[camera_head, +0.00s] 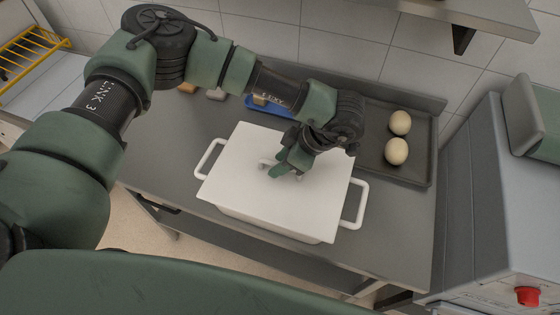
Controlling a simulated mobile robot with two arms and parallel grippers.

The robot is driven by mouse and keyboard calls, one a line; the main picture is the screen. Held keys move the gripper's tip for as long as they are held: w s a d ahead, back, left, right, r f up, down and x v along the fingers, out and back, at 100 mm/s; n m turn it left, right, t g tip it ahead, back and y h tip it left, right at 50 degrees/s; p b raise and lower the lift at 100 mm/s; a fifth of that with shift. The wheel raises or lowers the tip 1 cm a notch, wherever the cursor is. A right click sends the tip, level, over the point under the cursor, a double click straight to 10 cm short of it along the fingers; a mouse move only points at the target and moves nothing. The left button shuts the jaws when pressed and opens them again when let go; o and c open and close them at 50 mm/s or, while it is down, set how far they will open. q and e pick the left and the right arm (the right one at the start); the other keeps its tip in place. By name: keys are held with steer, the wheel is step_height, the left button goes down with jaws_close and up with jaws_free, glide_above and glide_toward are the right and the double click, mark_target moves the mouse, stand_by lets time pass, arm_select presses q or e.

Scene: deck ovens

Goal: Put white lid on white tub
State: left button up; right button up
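The white lid (255,200) is a flat white rectangle with a small handle (268,163) near its middle. It lies over the white tub (272,230), whose loop handles stick out at the left and right; I cannot tell whether the lid is fully seated. My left gripper (280,170) is over the middle of the lid, with its fingers at the lid's handle. The fingers overlap the handle, and I cannot tell whether they are shut on it. My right gripper is not in view.
The tub stands on a grey steel table (180,165). Behind it are a blue tray (262,104), partly hidden by my arm, and a dark tray (415,173) with two round pale pieces (397,151). A grey machine with a red button (528,296) stands at right.

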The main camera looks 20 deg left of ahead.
arm_select(q)
steer(key=b+v, duration=0.4)
steer(key=v, duration=0.7)
steer(key=shift+d+b, duration=0.15)
steer(key=shift+b, duration=0.2)
steer(key=shift+r, duration=0.15)
